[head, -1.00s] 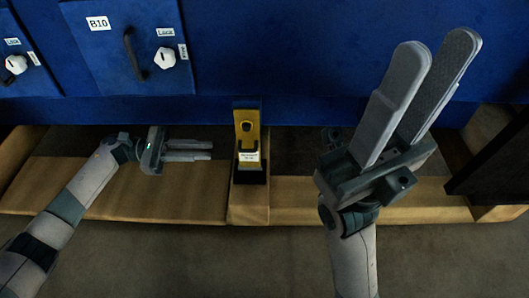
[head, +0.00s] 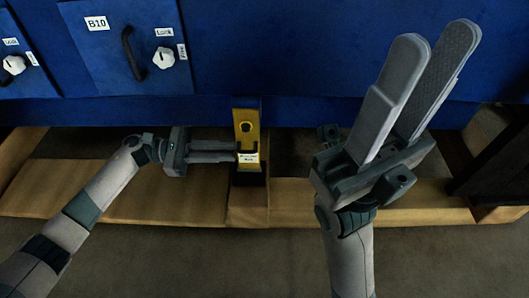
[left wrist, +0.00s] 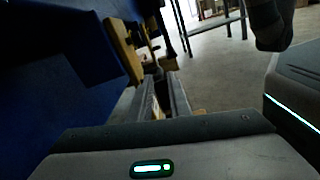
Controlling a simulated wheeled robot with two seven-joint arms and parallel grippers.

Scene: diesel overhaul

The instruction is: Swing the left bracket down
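A yellow bracket (head: 246,118) stands upright against the lower edge of the blue engine side, with a black lower part and a white label (head: 248,156). The bracket also shows in the left wrist view (left wrist: 124,50), just beyond the fingers. My left gripper (head: 234,152) points right, with its fingertips at the left edge of the bracket's labelled lower part. A gap shows between its fingers; whether they touch the bracket is unclear. My right gripper (head: 435,42) is raised to the right, pointing up, open and empty.
The blue wall carries a B10 panel with a black handle (head: 133,54) and a white knob (head: 164,58). A wooden ledge (head: 120,205) runs below it. A dark structure (head: 492,165) stands at far right. Floor in front is clear.

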